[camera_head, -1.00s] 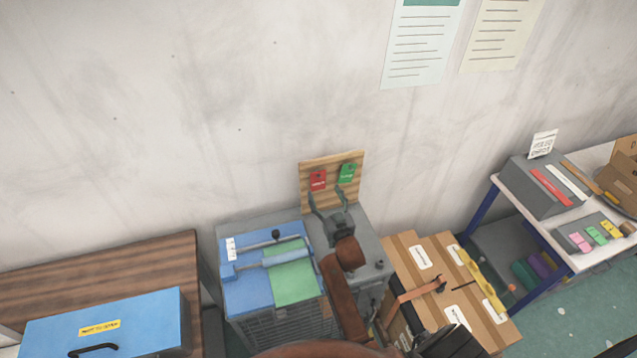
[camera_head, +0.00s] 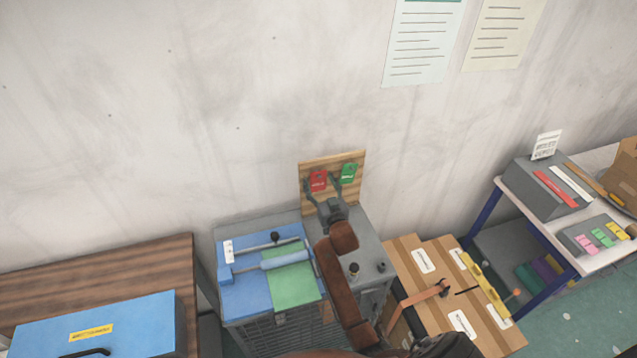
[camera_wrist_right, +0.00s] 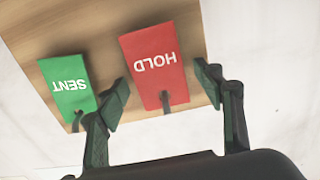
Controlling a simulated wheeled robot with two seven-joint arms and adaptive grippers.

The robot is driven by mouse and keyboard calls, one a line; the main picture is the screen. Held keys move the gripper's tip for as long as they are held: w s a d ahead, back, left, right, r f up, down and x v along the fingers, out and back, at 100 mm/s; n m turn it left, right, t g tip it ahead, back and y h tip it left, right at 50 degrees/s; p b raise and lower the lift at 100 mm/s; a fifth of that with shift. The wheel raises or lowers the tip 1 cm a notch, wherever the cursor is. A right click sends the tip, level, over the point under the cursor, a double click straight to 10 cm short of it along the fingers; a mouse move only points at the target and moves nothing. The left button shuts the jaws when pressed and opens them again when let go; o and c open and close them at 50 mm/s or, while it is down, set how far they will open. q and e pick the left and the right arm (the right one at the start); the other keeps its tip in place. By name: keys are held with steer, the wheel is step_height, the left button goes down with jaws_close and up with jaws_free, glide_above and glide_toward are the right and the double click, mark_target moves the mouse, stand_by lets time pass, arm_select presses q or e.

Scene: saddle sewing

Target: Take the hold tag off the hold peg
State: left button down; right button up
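The red hold tag (camera_head: 318,180), lettered HOLD, hangs on the left of an upright wooden board (camera_head: 333,164). The right wrist view, upside down, shows the hold tag (camera_wrist_right: 154,62) between the spread fingers (camera_wrist_right: 162,92), with a visible gap on both sides. A dark peg (camera_wrist_right: 165,103) shows at the tag's edge. The green SENT tag (camera_head: 348,173) hangs to the right, close to one finger. My left gripper is not in view.
The board stands at the back of a grey cabinet (camera_head: 371,246). A blue and green panel with a bar (camera_head: 260,285) lies left of my arm. The wall behind is close.

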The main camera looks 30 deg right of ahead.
mark_target(318, 178)
steer(key=c, duration=0.9)
steer(key=shift+s+r+p, duration=0.15)
steer(key=shift+r+p, duration=0.1)
steer(key=shift+p, duration=0.2)
steer(key=shift+s+a+r+p, duration=0.15)
steer(key=shift+s+r+p, duration=0.05)
steer(key=shift+s+p, duration=0.2)
steer(key=shift+s, duration=0.1)
steer(key=shift+r+p+v, duration=0.2)
steer(key=shift+p+v, duration=0.7)
steer(key=shift+v, duration=0.05)
